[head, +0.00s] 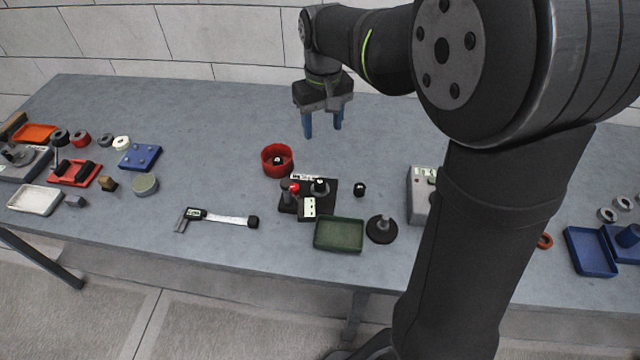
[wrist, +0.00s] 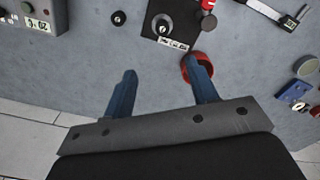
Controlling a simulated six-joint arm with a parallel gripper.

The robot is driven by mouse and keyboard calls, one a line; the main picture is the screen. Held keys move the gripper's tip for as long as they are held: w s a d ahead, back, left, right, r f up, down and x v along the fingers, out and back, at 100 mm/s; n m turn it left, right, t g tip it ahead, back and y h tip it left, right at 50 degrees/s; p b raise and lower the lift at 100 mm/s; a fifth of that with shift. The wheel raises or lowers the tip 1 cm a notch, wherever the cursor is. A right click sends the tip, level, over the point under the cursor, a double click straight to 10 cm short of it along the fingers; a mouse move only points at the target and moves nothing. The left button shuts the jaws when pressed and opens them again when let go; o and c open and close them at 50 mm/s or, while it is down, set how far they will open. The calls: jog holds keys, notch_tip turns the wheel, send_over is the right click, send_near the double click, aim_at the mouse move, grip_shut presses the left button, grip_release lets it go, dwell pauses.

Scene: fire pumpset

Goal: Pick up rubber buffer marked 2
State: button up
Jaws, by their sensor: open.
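My gripper (head: 322,128) is open and empty, pointing down above the back of the table, behind the red bowl. In the wrist view its two blue fingers (wrist: 160,68) are apart with bare table between them. Small black buffer-like pieces with white marks show: one (head: 360,189) stands alone on the table right of the black plate, one (head: 320,186) is on the black plate (head: 329,205), and one (head: 277,161) is inside the red bowl (head: 266,168). The lone piece also shows in the wrist view (wrist: 119,18). The marks are too small to read.
A green tray (head: 339,235), a black round base with a post (head: 381,229) and a caliper-like tool (head: 222,218) lie in front. A grey box (head: 420,195) stands right. Several parts and trays crowd the left end; blue trays (head: 590,252) are far right. Table around my gripper is clear.

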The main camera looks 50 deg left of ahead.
notch_tip(320, 180, down, 2)
jog(key=n, duration=0.4)
send_over(320, 181)
jog(key=d, duration=0.1)
notch_tip(320, 181, down, 12)
jog(key=shift+w+r, duration=0.1)
jog(key=shift+a+f, duration=0.25)
jog(key=shift+f, duration=1.15)
jog(key=shift+a+f, duration=0.2)
jog(key=shift+f, duration=1.2)
jog(key=shift+c, duration=0.4)
jog(key=c, duration=1)
jog(key=shift+c, duration=0.2)
